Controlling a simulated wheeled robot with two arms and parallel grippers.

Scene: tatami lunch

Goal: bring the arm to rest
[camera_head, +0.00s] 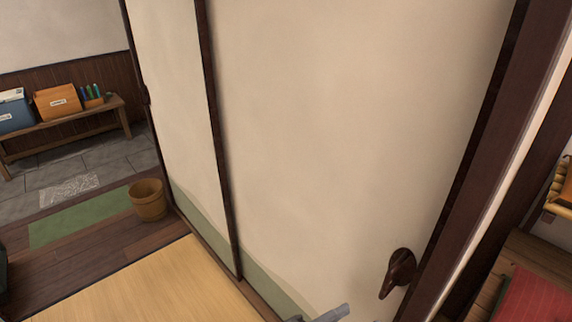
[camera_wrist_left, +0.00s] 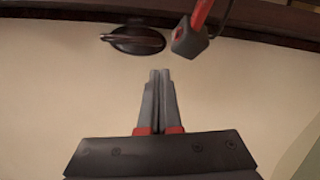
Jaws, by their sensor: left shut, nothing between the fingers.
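My left gripper (camera_head: 335,313) shows only as a grey tip at the bottom edge of the head view, in front of the sliding door panel (camera_head: 340,130). In the left wrist view its two grey fingers (camera_wrist_left: 160,75) are together with nothing between them, against the cream panel. A dark oval door handle (camera_wrist_left: 137,40) lies beyond the fingertips, apart from them. In the head view a dark brown handle (camera_head: 400,272) is on the panel, right of the gripper. My right gripper is not in view.
A dark block on a red rod (camera_wrist_left: 190,38) is near the handle in the wrist view; I cannot tell what it is. A wooden bucket (camera_head: 148,200) stands at left. A bench (camera_head: 128,128) holds boxes behind it. A red mat (camera_head: 532,298) lies at lower right.

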